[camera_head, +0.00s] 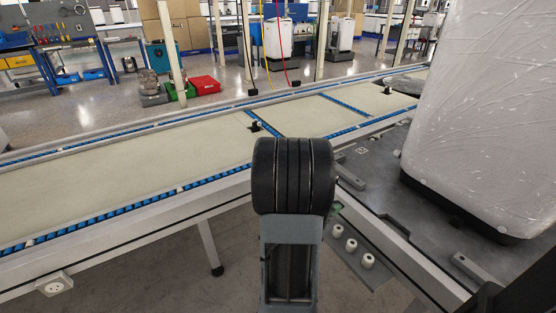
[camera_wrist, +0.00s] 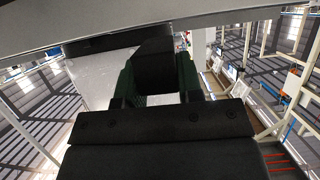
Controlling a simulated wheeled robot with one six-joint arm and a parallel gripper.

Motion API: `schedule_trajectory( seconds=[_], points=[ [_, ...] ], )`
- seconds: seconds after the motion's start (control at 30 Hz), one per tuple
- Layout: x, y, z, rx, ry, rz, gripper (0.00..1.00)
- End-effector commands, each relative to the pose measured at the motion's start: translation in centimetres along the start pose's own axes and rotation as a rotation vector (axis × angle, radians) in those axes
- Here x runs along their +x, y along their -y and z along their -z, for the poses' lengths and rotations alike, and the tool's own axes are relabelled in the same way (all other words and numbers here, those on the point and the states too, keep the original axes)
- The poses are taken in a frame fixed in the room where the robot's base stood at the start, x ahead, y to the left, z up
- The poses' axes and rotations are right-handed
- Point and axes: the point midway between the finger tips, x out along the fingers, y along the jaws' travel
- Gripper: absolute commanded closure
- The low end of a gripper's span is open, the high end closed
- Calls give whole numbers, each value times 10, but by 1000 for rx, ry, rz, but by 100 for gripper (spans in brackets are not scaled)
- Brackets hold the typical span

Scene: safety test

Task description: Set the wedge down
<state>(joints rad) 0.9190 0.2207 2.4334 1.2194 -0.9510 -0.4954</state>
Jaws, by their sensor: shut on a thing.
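My gripper (camera_wrist: 157,76) shows in the wrist view, with a dark green finger on each side. It is shut on a black block, which I take to be the wedge (camera_wrist: 154,68). The wedge's upper part reaches up and left, close under a grey edge that crosses the top of the view. I cannot tell whether it touches that edge. In the head view my own arm stands in the middle, and I cannot make out the wedge or my gripper clearly there.
A conveyor (camera_head: 120,195) with blue rollers along its edges crosses the head view. A large white wrapped unit (camera_head: 485,110) stands on a dark grey platform (camera_head: 385,190) at the right. White rollers (camera_head: 351,246) sit at the platform's near side. Floor behind the conveyor is partly clear.

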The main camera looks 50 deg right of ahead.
Motion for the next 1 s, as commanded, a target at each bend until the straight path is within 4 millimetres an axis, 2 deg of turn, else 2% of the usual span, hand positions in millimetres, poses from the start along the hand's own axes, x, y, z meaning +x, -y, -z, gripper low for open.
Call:
schedule_trajectory(
  seconds=[0.17,0.27,0.37,0.47,0.57,0.67,0.8,0.9,1.0],
  points=[
    [-2,-5,2,2,0,-4,90],
    [-2,5,6,-15,0,40,90],
    [-9,26,3,-52,1,124,90],
    [-26,58,-7,-101,1,239,90],
    [-57,97,-23,-163,1,388,90],
    [-99,136,-47,-233,2,557,90],
    [-167,177,-84,-330,3,789,90],
    [-220,195,-113,-396,2,949,90],
    [-271,204,-142,-458,2,1096,90]
  ],
)
